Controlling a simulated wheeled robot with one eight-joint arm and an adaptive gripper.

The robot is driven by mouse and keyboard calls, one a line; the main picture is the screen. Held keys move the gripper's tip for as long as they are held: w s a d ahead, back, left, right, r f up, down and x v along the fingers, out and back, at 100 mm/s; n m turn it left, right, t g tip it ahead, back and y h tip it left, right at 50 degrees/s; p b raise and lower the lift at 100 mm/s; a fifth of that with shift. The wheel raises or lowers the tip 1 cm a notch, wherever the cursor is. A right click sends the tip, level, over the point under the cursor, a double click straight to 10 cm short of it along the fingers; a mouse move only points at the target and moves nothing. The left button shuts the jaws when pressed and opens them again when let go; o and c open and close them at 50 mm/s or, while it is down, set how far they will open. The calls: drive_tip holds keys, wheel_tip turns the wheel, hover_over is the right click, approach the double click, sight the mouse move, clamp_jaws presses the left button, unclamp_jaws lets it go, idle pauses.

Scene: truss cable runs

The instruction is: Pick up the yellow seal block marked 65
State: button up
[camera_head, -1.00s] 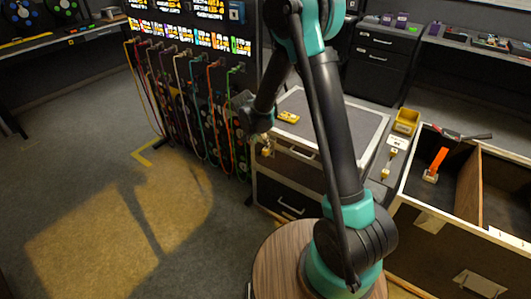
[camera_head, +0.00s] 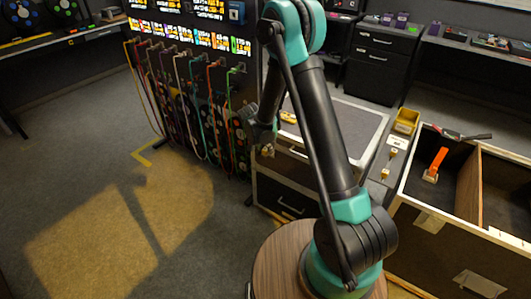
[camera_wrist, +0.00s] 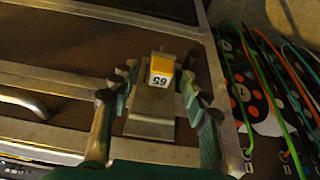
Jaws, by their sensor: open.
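The yellow seal block (camera_wrist: 162,70) has a white face marked 65, which appears upside down in the wrist view. It sits at a metal plate (camera_wrist: 150,118) on the side of a dark case with metal edging. My gripper (camera_wrist: 158,78) is open, with one finger on each side of the block and a visible gap to both. Nothing is held. In the head view my gripper (camera_head: 262,128) is at the case's left edge, just above a small yellowish piece (camera_head: 267,150), too small to read.
The case (camera_head: 355,115) has a flat grey top with a yellow item (camera_head: 289,118) partly behind my arm. Hanging coloured cables (camera_head: 200,100) are close on the left and show at right in the wrist view. An open crate (camera_head: 415,215) stands at right. Floor at left is clear.

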drive_tip(key=c, duration=1)
